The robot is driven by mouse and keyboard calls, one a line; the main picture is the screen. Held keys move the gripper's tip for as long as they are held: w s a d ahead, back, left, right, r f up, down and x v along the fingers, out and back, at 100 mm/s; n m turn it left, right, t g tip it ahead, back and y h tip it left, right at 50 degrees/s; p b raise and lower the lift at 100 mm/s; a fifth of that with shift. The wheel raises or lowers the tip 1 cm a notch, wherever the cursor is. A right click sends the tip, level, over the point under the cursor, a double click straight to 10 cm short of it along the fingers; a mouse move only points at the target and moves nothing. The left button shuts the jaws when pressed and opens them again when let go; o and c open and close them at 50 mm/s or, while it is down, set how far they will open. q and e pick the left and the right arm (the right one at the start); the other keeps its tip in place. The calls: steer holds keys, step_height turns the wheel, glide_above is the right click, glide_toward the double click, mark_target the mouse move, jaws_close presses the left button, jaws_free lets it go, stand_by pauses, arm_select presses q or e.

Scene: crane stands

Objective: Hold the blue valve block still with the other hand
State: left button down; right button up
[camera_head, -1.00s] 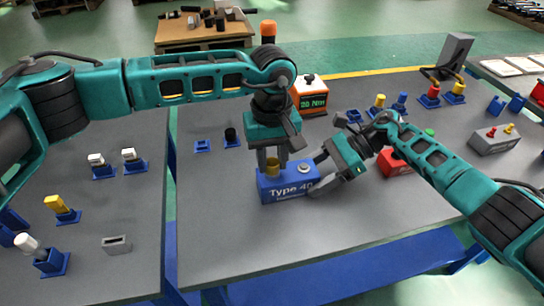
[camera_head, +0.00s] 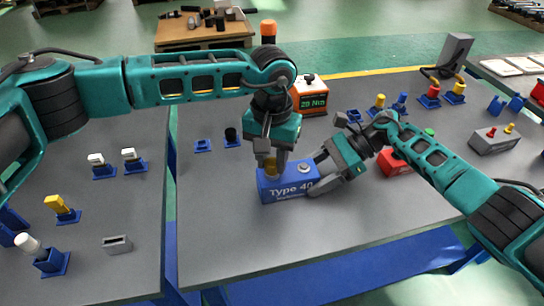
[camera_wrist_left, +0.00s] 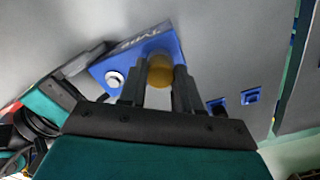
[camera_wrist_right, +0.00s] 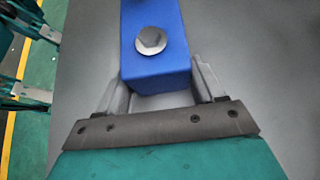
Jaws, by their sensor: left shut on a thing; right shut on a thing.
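The blue valve block (camera_head: 288,184), marked "Type 40", lies on the grey table; it also shows in the left wrist view (camera_wrist_left: 140,50) and the right wrist view (camera_wrist_right: 155,75). My right gripper (camera_head: 318,174) is shut on the block's right end, one finger on each side, with a silver round fitting (camera_wrist_right: 150,41) on the top between block middle and gripper. My left gripper (camera_head: 271,160) comes from above and is shut on the yellow-brown cylinder (camera_wrist_left: 161,70) at the block's left end.
A torque display (camera_head: 311,98) reading about 28 Nm stands behind. A red block (camera_head: 395,163) sits behind my right arm, and a grey block (camera_head: 494,139) lies far right. Blue holders (camera_head: 203,146) stand at the left. The table front (camera_head: 300,240) is clear.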

arm_select(q)
steer(key=m, duration=0.3)
steer(key=shift+m, duration=0.3)
steer(key=c, duration=0.7)
jaws_free()
steer(key=shift+c, duration=0.8)
